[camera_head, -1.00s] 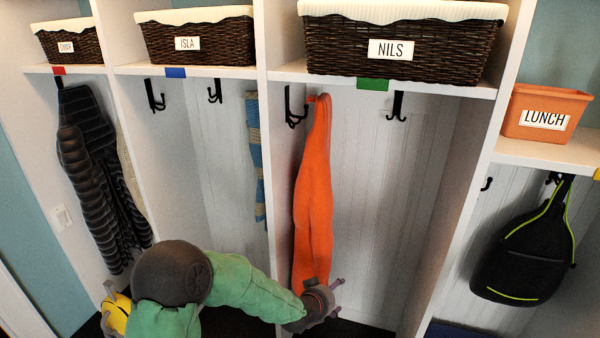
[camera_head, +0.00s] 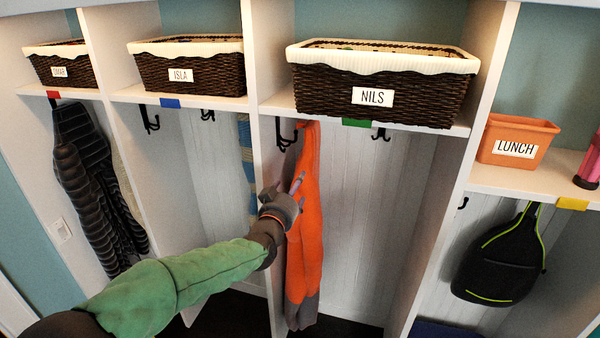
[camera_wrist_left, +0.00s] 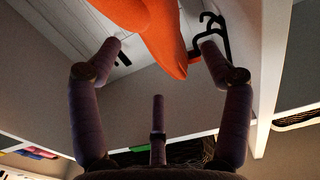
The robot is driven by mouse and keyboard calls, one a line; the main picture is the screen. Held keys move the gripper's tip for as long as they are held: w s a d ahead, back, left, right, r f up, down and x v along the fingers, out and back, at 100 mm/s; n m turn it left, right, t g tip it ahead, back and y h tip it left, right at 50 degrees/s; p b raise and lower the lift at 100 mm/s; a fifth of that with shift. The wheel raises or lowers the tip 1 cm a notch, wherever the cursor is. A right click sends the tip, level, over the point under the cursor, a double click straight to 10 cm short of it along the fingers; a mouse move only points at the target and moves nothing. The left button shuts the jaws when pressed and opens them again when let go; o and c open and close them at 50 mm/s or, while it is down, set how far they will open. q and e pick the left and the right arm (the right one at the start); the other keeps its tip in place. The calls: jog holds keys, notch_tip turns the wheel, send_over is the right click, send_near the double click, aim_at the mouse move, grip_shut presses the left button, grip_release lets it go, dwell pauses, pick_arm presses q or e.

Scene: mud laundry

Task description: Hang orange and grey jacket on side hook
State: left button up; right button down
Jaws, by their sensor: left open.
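The orange and grey jacket (camera_head: 307,235) hangs down the left side of the NILS cubby, orange above and grey at its lower end. Its narrow top is beside the black left hook (camera_head: 285,136); I cannot tell exactly how it is held there. My left gripper (camera_head: 285,192) is in front of the jacket's left edge, below the hook. In the left wrist view, the open fingers (camera_wrist_left: 158,47) have the orange cloth (camera_wrist_left: 165,35) beyond and between them, with the hook (camera_wrist_left: 222,35) near the right fingertip. My right gripper is not in view.
A second hook (camera_head: 381,134) in the same cubby is bare. The NILS basket (camera_head: 375,85) stands on the shelf above. Cubby dividers stand either side. A dark striped jacket (camera_head: 90,190) hangs at left, a black bag (camera_head: 500,262) at right.

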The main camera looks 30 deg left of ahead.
aim_at(304, 168)
pick_arm(q)
jog(key=p+x, duration=0.1)
jog(key=x, duration=0.8)
jog(key=shift+f, duration=0.1)
jog(key=shift+x, duration=0.85)
grip_shut()
jog(key=shift+o, duration=0.8)
grip_release()
